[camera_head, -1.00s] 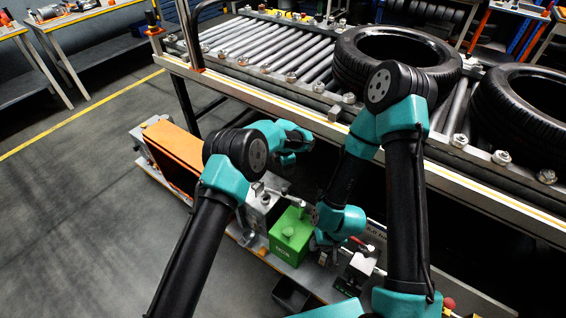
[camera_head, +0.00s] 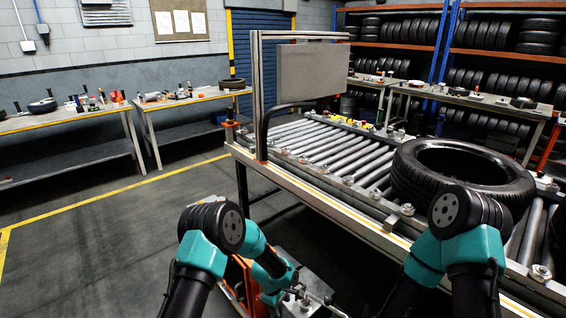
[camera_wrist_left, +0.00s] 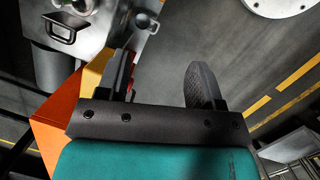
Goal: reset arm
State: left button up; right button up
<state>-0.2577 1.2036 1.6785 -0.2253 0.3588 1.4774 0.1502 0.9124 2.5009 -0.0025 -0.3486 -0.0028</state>
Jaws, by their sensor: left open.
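My left arm comes in from the lower left of the head view. Its teal forearm slopes down to the right near the conveyor's front side, and its fingertips are hard to make out there. The left wrist view shows my left gripper (camera_wrist_left: 163,78) with its two dark fingers wide apart and nothing between them. My right arm (camera_head: 460,245) stands bent at the lower right of the head view. Its gripper does not show in any view.
A roller conveyor (camera_head: 318,203) runs across the middle and right, with a large tyre (camera_head: 462,175) lying on it. An orange part (camera_wrist_left: 58,120) and a grey metal unit (camera_wrist_left: 88,28) are beside my left gripper. Workbenches (camera_head: 65,122) stand at the back left. Open floor (camera_head: 110,215) is at the left.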

pick_arm(q)
jog(key=s+a+r+m, duration=0.1)
jog(key=s+a+m, duration=0.3)
jog(key=s+a, duration=0.6)
jog(key=s+a+r+m+t+h, duration=0.1)
jog(key=s+a+m, duration=0.4)
jog(key=s+a, duration=0.6)
jog(key=s, duration=0.4)
jog(key=shift+s+a+r+m+t, duration=0.2)
jog(key=shift+r+m+t, duration=0.1)
jog(key=shift+r, duration=0.1)
